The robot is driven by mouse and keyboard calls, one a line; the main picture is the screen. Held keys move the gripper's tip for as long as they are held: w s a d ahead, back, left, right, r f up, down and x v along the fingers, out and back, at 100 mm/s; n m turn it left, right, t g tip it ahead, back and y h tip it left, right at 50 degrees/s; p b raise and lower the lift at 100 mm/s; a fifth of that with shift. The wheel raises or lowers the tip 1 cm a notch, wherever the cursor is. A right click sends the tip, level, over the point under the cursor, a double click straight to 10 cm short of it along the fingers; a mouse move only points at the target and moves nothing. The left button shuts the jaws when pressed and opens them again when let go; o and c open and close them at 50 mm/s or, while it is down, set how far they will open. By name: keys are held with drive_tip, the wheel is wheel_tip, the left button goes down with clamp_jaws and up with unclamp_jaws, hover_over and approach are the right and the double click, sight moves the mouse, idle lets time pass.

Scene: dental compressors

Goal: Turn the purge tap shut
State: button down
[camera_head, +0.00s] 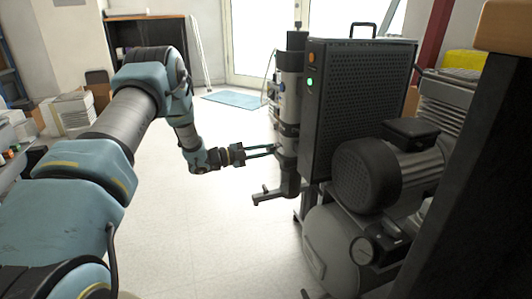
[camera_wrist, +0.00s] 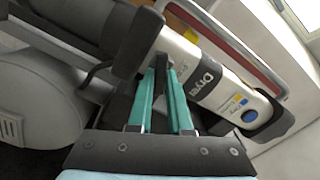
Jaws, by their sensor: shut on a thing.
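My gripper (camera_head: 272,150) reaches in from the left to the side of the grey dryer column (camera_head: 289,105). In the wrist view, its teal fingers (camera_wrist: 163,68) run up to the column, marked "Dryer" (camera_wrist: 212,85), and come close together at their tips. They are shut on a small part at the column, which I take to be the purge tap. The tap is mostly hidden by the fingertips, so its handle angle cannot be told. A short dark pipe (camera_head: 268,195) sticks out to the left below the gripper.
A dark perforated cabinet (camera_head: 350,105) with a lit green lamp (camera_head: 310,82) stands right behind the column. A compressor motor (camera_head: 375,170) and grey tank (camera_head: 335,240) stand at the right. A dark bench side (camera_head: 480,200) closes off the right edge. The floor (camera_head: 200,235) is clear at left.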

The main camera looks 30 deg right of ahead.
drive_tip(key=m+b, duration=0.1)
drive_tip(key=m, duration=0.3)
drive_tip(key=shift+f+m+b, duration=0.2)
drive_tip(key=shift+m+b, duration=0.2)
drive_tip(key=shift+m, duration=0.3)
drive_tip(key=c, duration=0.8)
unclamp_jaws()
drive_tip(key=shift+r, duration=0.1)
drive_tip(key=shift+c, duration=0.2)
drive_tip(key=shift+a, duration=0.1)
drive_tip(key=w+a+p, duration=0.1)
drive_tip(key=a+p, duration=0.2)
drive_tip(key=a, duration=0.7)
drive_tip(key=shift+w+a, duration=0.15)
drive_tip(key=shift+a, duration=0.15)
